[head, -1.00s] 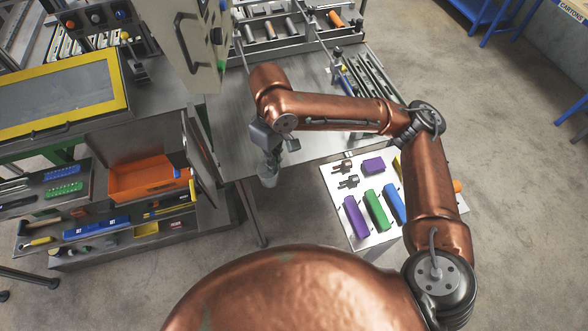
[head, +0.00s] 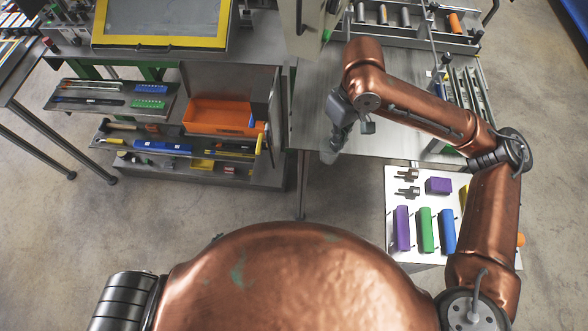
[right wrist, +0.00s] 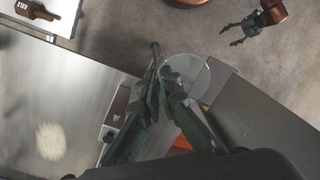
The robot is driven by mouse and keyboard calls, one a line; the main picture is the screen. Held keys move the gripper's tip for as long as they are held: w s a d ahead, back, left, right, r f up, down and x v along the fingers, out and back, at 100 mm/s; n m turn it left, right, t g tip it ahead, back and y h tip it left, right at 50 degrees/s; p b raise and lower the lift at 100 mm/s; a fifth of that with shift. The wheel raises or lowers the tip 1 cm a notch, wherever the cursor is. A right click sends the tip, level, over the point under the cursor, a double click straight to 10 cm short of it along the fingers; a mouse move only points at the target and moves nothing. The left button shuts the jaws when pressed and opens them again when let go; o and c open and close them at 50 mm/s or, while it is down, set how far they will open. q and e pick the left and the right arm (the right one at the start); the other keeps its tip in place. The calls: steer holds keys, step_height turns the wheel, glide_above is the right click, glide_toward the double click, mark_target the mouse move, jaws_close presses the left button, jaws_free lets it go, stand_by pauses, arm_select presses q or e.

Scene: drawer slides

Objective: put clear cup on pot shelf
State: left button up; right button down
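The clear cup (head: 328,156) hangs under my right gripper (head: 341,132) in the head view, near the front left edge of the steel table. In the right wrist view, the cup's round see-through rim (right wrist: 196,72) shows at the fingertips of my right gripper (right wrist: 168,80). The fingers are close together on the cup's near side, shut on its wall. My left gripper (right wrist: 232,36) shows in the right wrist view, empty with its fingers spread, above the floor. I cannot tell which surface is the pot shelf; no pot is clear to me.
The steel table (head: 310,105) has bare room left of my right arm. A cabinet at left has an orange bin (head: 222,117) and open drawers of tools (head: 112,97). Its grey side panel stands close to the cup. A white board (head: 405,260) with coloured blocks is at right.

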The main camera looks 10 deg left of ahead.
arm_select(q)
steer(key=w+d+r+m+t+h, duration=0.35)
steer(key=w+d+r, duration=0.55)
steer(key=w+r, duration=0.4)
steer(key=m+h, duration=0.3)
steer(key=h, duration=0.6)
glide_toward(324, 155)
steer(key=f, duration=0.2)
steer(key=shift+t, duration=0.25)
steer(key=x, duration=1.3)
steer(key=shift+w+r, duration=0.15)
steer(key=shift+r, duration=0.25)
